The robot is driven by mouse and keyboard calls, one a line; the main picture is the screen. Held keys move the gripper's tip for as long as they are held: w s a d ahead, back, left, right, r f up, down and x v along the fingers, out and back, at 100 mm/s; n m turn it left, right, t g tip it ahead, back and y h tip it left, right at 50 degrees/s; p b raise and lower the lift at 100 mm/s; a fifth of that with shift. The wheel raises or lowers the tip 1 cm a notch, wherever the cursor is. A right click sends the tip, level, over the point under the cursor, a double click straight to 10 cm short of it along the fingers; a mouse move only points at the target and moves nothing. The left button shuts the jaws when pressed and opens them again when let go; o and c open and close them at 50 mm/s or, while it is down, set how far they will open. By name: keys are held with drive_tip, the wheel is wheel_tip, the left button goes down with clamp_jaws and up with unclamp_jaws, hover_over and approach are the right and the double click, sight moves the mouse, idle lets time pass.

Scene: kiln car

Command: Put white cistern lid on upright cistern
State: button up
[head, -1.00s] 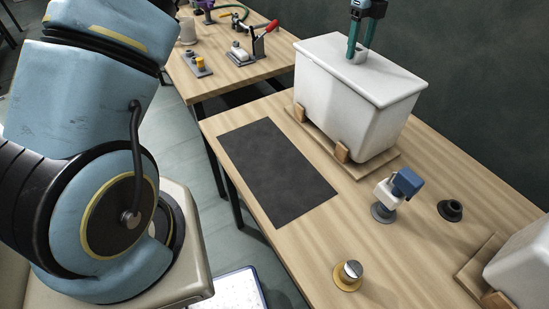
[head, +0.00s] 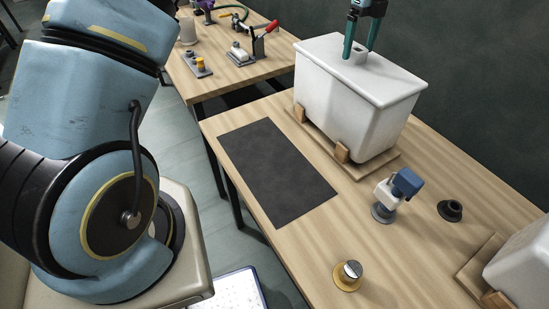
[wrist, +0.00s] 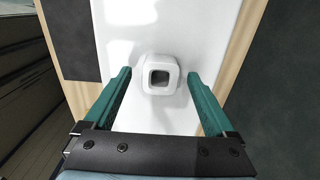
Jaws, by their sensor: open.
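The white cistern lid (head: 365,68) lies on top of the upright white cistern (head: 348,108), covering its opening in the head view. The lid's top also fills the middle of the wrist view (wrist: 150,25). A small square raised knob (wrist: 160,75) with a dark hollow stands on the lid. My gripper (head: 360,55) is over the lid, pointing down. In the wrist view its two green fingers (wrist: 160,80) are spread on either side of the knob, with gaps on both sides. It holds nothing.
The cistern stands between wooden blocks (head: 342,152) on a wooden board. A dark mat (head: 277,172), a blue-and-white valve part (head: 396,192), a black ring (head: 450,210) and a brass-coloured button (head: 347,275) share the table. Another white cistern (head: 520,265) is at right.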

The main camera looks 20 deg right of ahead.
wheel_tip(320, 180, up, 8)
drive_tip(key=shift+f, duration=0.15)
idle(1.6)
